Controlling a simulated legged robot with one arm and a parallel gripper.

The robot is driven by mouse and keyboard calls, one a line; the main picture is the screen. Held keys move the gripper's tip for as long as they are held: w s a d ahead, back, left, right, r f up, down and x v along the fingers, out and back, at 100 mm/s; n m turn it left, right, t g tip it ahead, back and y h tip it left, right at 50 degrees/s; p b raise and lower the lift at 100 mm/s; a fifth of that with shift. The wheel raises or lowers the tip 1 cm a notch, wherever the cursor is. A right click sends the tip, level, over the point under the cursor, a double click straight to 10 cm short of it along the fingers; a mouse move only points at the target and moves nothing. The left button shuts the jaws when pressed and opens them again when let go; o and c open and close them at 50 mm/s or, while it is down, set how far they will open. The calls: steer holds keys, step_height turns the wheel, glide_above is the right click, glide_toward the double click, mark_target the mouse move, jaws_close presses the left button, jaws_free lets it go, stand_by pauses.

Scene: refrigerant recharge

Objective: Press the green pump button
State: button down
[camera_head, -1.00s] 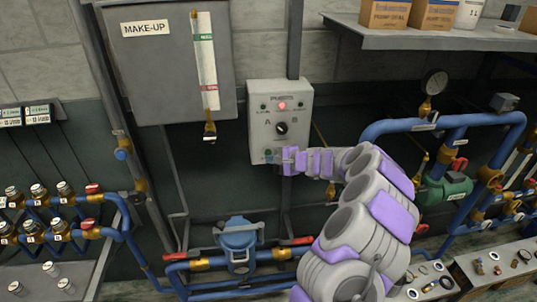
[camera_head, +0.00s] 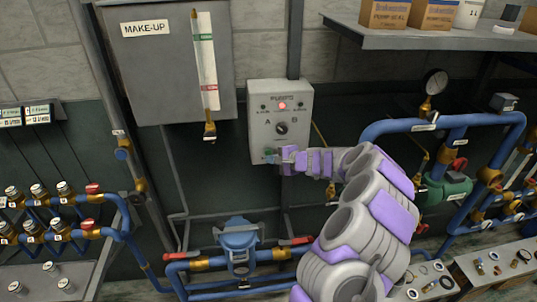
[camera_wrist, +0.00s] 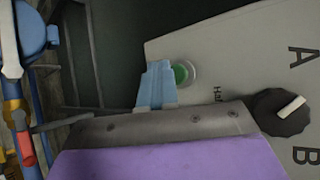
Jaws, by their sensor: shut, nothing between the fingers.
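The grey pump control panel (camera_head: 262,125) hangs on the wall left of my arm, with a lit red lamp (camera_head: 282,105) and a black A/B selector knob (camera_head: 282,128). The green pump button (camera_wrist: 181,73) shows in the wrist view, set in a pale ring on the panel face. My gripper (camera_head: 269,156) is at the panel's lower left part. In the wrist view its light blue fingers (camera_wrist: 158,78) are shut and empty, with the tips right beside the button's left edge. I cannot tell whether they touch it. The button is hard to make out in the head view.
A blue valve or pump body (camera_head: 238,240) with red-handled pipes stands below the panel. A grey make-up tank (camera_head: 150,70) with a sight gauge (camera_head: 205,60) is at upper left. Blue pipes and a pressure gauge (camera_head: 435,81) are right of my arm. A shelf (camera_head: 430,39) overhangs at upper right.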

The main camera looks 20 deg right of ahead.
steer(key=shift+w, duration=0.1)
steer(key=shift+w, duration=0.3)
steer(key=shift+w+d+r, duration=0.1)
steer(key=shift+w+d, duration=0.15)
steer(key=shift+w, duration=0.2)
stand_by(0.8)
steer(key=shift+s, duration=0.1)
steer(key=shift+s+a, duration=0.3)
steer(key=shift+s, duration=0.5)
steer(key=s, duration=0.2)
steer(key=s+a+b, duration=0.1)
steer(key=s, duration=0.1)
steer(key=shift+s+a+b, duration=0.2)
steer(key=shift+s+b, duration=0.1)
steer(key=shift+s, duration=0.1)
